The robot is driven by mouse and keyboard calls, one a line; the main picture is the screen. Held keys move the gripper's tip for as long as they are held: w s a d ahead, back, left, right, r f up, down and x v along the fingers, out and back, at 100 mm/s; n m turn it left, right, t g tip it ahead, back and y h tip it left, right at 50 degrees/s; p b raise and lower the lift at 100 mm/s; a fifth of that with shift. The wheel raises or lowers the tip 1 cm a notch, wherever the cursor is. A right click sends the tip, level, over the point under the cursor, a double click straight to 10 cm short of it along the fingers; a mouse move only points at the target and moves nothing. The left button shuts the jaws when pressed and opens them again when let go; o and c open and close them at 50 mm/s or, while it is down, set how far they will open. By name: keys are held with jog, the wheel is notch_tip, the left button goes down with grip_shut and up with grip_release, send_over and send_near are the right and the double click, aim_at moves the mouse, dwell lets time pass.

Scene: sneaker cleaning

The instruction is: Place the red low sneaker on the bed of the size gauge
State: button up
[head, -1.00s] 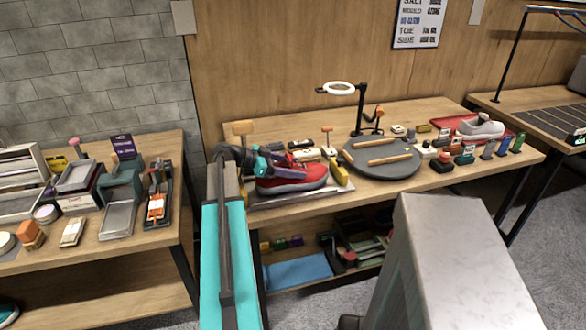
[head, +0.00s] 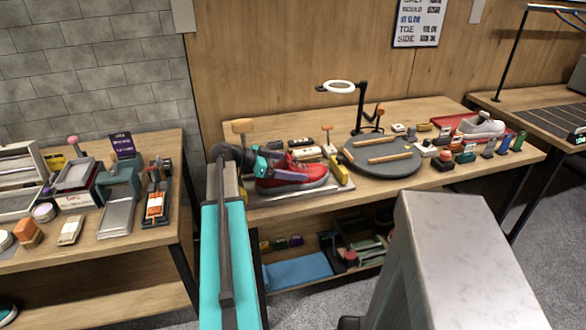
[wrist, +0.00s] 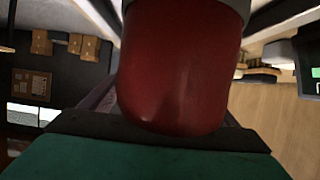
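The red low sneaker (head: 312,172) has a grey sole and sits at or just above a pale flat plate (head: 330,192), which looks like the bed of the size gauge. A yellow upright block (head: 337,170) stands at the plate's right end. My gripper (head: 288,174) is at the sneaker's left end, with a purple finger along its near side. In the wrist view, the sneaker's rounded red end (wrist: 180,70) fills the middle, with bits of purple finger on both sides. The sneaker hides most of the fingers, so their grip on it is unclear.
A grey round turntable (head: 382,158) with wooden bars is right of the plate. Small blocks and a brush-like item (head: 327,135) stand behind the sneaker. A white shoe (head: 481,127) is on a red tray at the back right. A ring lamp (head: 338,87) rises behind.

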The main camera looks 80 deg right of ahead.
jog(key=shift+r+p, duration=0.3)
jog(key=shift+p, duration=0.05)
jog(key=shift+r+p, duration=0.5)
jog(key=shift+p, duration=0.2)
jog(key=b+v, duration=0.2)
jog(key=v, duration=1)
jog(key=shift+f+b, duration=0.2)
jog(key=shift+b, duration=0.15)
